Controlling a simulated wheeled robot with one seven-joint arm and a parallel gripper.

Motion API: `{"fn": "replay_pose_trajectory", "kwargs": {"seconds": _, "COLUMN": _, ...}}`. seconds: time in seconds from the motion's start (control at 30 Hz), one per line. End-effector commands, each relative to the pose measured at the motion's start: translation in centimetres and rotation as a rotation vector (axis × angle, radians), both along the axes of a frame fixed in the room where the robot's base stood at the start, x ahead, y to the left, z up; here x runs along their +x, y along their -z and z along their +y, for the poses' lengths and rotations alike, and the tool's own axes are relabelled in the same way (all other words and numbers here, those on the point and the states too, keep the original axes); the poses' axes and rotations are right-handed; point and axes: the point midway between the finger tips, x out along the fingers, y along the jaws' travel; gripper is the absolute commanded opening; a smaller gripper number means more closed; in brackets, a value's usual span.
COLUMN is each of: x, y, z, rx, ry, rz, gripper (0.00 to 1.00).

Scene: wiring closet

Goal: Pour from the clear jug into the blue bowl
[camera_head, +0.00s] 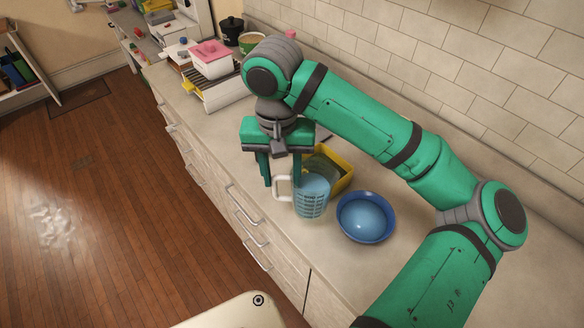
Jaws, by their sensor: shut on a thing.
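The clear jug (311,199) has dark markings and a pale handle on its left side, and it looks bluish inside. It looks upright, just left of the blue bowl (366,217), which stands on the counter. My gripper (282,184) points down and is shut on the jug at its handle side, with one finger on the left of the handle and the other by the jug's rim. I cannot tell whether the jug's base touches the counter. The bowl's inside is open to view and looks plain blue.
A yellow bin (338,170) stands close behind the jug, partly hidden by it. A tiled wall (440,70) runs behind the counter. Further left along the counter are a rack (212,88), a pink-lidded box (210,60) and a black pot (231,28).

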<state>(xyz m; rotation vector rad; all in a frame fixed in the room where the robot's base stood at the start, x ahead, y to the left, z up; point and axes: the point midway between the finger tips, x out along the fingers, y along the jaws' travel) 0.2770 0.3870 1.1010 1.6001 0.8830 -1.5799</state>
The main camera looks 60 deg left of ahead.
Motion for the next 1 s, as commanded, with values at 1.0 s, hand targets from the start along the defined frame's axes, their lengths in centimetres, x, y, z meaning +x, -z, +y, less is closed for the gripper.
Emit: {"fn": "replay_pose_trajectory", "kwargs": {"seconds": 1.0, "x": -4.8, "y": -3.9, "z": 3.0, "rx": 0.001, "ry": 0.001, "rz": 0.0, "gripper": 0.08}}
